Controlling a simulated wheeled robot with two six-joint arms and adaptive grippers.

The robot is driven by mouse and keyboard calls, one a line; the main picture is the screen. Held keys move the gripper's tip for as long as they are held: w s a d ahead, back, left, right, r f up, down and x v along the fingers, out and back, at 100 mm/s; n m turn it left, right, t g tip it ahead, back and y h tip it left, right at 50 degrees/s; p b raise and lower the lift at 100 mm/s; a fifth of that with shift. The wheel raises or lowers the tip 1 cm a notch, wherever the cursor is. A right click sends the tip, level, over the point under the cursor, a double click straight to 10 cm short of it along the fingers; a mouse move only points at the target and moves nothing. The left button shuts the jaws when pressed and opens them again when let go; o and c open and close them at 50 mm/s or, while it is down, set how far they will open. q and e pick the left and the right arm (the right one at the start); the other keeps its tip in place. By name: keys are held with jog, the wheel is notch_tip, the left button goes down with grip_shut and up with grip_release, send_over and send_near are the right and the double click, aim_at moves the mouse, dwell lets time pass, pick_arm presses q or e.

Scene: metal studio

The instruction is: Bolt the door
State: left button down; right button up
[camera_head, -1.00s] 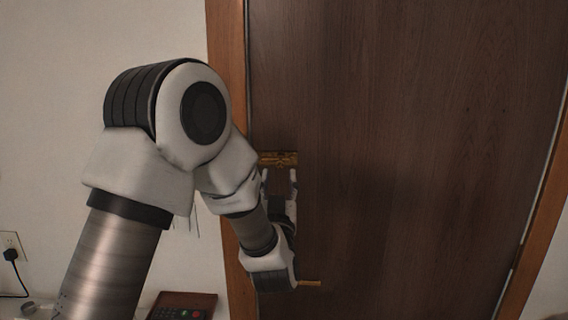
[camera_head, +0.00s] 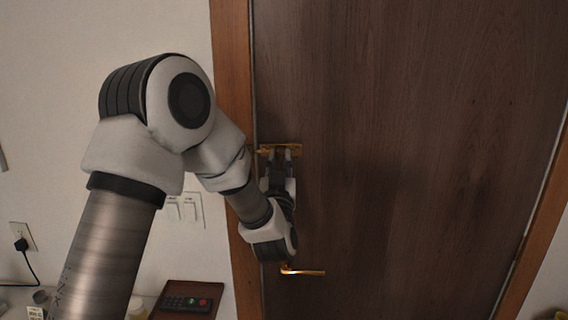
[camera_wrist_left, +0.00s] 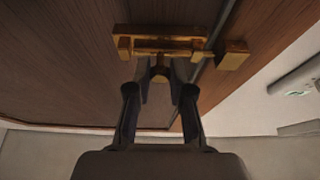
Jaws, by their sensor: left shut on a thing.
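The brown wooden door (camera_head: 400,150) stands in its frame. A brass bolt (camera_head: 296,148) is mounted on it near its left edge. In the left wrist view the bolt (camera_wrist_left: 150,34) lies across the top, with a brass catch (camera_wrist_left: 233,56) beside it on the frame, across the dark door gap. My left gripper (camera_head: 280,155) is at the bolt from below. In the left wrist view its fingers (camera_wrist_left: 160,74) are shut on the bolt's knob (camera_wrist_left: 160,73), which they partly hide. My right gripper is not in view.
A brass door handle (camera_head: 306,272) sits below my left wrist. White switches (camera_head: 184,208) and a socket with a plug (camera_head: 21,238) are on the left wall. A remote (camera_head: 187,303) lies on a dark surface at bottom left. The door right of my arm is clear.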

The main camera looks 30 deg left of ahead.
pick_arm(q)
jog(key=shift+s+a, duration=0.45)
jog(key=shift+a, duration=0.3)
jog(key=c, duration=1.2)
grip_release()
jog(key=shift+o, duration=0.9)
jog(key=shift+s+a, duration=0.1)
jog(key=shift+a, duration=0.1)
jog(key=v, duration=1.2)
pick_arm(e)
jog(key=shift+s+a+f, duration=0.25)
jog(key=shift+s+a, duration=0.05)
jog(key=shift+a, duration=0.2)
pick_arm(q)
jog(key=shift+s+a+f, duration=0.1)
jog(key=shift+s+a, duration=0.05)
jog(key=shift+a, duration=0.05)
